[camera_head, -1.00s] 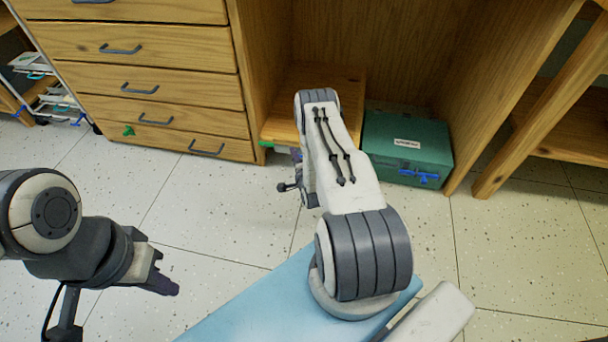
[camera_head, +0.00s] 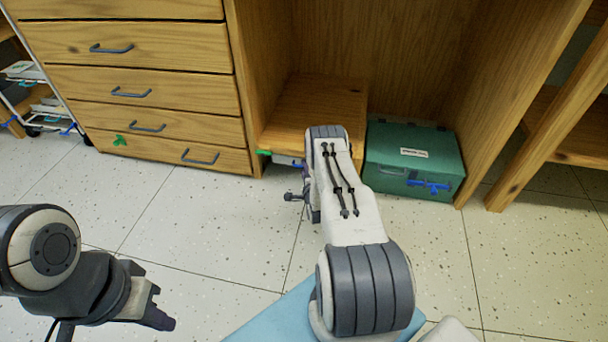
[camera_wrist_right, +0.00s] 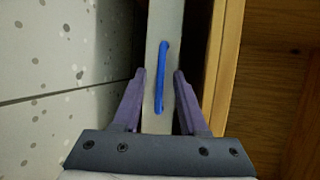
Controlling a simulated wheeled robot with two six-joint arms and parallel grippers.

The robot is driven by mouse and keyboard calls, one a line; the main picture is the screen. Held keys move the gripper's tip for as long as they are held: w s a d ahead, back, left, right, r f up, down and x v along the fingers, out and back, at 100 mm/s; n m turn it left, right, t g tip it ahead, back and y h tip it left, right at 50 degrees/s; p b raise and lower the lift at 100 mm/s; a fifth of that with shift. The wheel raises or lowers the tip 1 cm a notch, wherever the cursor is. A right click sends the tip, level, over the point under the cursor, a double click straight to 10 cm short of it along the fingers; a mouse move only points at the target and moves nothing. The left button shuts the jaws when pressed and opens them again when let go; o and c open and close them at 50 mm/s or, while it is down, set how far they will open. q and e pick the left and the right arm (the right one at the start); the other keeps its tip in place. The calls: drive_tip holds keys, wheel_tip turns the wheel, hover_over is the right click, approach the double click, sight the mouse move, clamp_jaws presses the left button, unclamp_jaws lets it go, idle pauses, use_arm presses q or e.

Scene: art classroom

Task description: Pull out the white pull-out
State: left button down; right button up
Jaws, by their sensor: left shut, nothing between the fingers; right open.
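The white pull-out (camera_wrist_right: 151,122) shows in the right wrist view as a narrow pale front with a long blue handle (camera_wrist_right: 163,60). In the head view a small white part of it (camera_head: 284,160) shows under the low wooden shelf, mostly behind my right arm. My right gripper (camera_wrist_right: 160,76) is open, its purple fingers on either side of the pale front and the lower part of the handle. I cannot tell whether they touch it. My left gripper (camera_head: 165,320) is shut and empty above the floor at lower left.
A wooden drawer unit (camera_head: 150,95) stands left of the shelf (camera_head: 310,105). A green box (camera_head: 400,140) with a blue latch stands on the floor right of it. A white wheeled rack (camera_head: 45,105) is at far left. The speckled floor at left is clear.

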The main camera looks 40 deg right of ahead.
drive_tip(key=shift+w+d, duration=0.1)
drive_tip(key=shift+w, duration=0.1)
clamp_jaws()
drive_tip(key=shift+s, duration=0.1)
idle(1.3)
